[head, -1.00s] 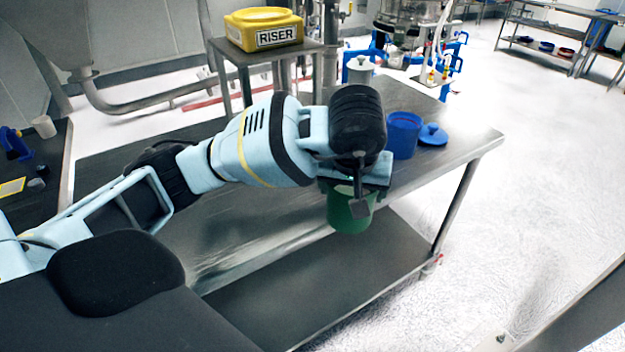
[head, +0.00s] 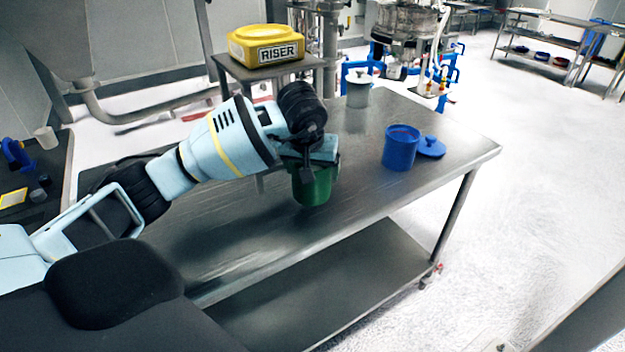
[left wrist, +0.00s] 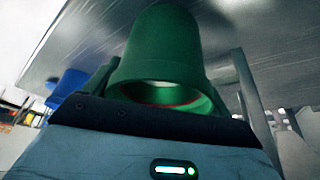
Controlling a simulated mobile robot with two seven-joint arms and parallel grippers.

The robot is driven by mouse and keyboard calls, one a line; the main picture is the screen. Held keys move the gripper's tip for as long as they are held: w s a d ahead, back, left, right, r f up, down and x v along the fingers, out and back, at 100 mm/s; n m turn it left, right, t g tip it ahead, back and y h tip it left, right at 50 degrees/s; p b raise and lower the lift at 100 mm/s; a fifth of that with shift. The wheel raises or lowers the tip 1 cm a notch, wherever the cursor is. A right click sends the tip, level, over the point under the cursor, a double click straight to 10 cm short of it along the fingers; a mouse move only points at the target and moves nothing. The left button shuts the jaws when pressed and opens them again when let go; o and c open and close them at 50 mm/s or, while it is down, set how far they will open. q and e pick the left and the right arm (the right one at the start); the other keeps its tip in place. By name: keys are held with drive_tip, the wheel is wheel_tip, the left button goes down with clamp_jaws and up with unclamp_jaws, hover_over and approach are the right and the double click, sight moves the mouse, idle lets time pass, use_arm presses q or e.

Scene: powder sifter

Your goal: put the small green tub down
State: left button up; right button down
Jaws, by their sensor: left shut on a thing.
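The small green tub (head: 313,188) is held by my left gripper (head: 312,160) over the near middle part of the steel table (head: 250,215). In the left wrist view the green tub (left wrist: 160,50) fills the upper middle, its open mouth towards the camera, with a finger on each side. In the head view it looks upright. I cannot tell whether its base touches the tabletop. My right gripper is not in view.
A blue tub (head: 401,148) and a blue lid (head: 430,147) stand to the right on the table. A grey lidded container (head: 358,90) stands at the back. A yellow riser (head: 266,45) sits on a stand behind. The table's front right is clear.

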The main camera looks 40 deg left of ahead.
use_arm(q)
drive_tip(key=shift+d+f, duration=0.1)
drive_tip(key=shift+f, duration=1.5)
drive_tip(key=shift+f, duration=0.1)
drive_tip(key=shift+f, duration=0.15)
drive_tip(key=o, duration=1.1)
drive_tip(key=shift+s, duration=0.1)
drive_tip(key=shift+r, duration=0.45)
drive_tip(key=v, duration=1.1)
drive_tip(key=shift+s+r+p, duration=0.15)
drive_tip(key=shift+r+p, duration=0.1)
drive_tip(key=shift+p, duration=0.1)
